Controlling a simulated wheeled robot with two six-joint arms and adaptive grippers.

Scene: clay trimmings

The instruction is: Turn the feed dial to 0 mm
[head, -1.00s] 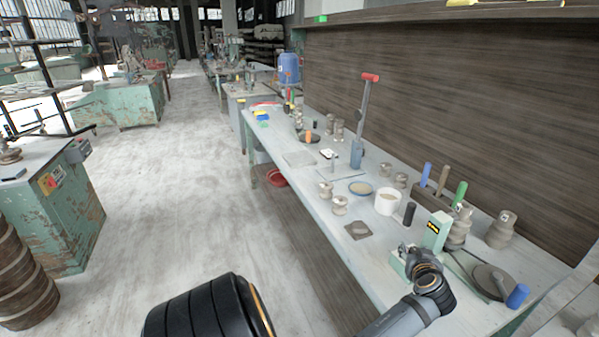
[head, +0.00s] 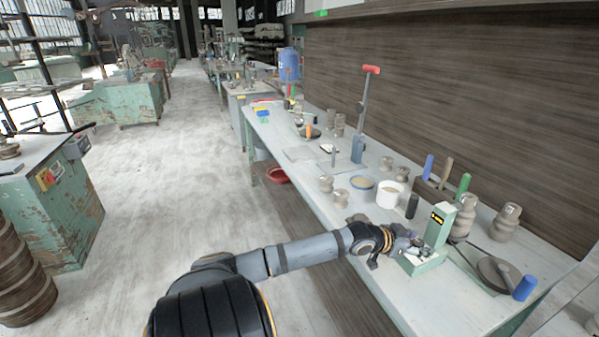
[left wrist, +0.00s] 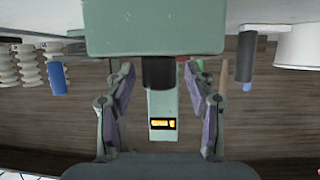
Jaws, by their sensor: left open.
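The pale green feed device (head: 439,229), with a small yellow-lit display, stands near the front of the bench. In the left wrist view, which looks upside down, its green body (left wrist: 155,28) fills the top and its display (left wrist: 162,124) glows yellow; I cannot read the value. A dark round dial (left wrist: 158,72) sticks out of the body. My left gripper (left wrist: 160,90) is open, with one finger on each side of the dial and visible gaps. In the head view my left gripper (head: 405,246) is at the device's left side, hiding the dial. My right gripper is not in view.
A white tub (head: 390,194) and a dark cylinder (head: 412,206) stand just behind the gripper. Turned clay pieces (head: 505,222) and a dark round plate (head: 498,272) lie right of the device. The bench front (head: 425,305) is clear.

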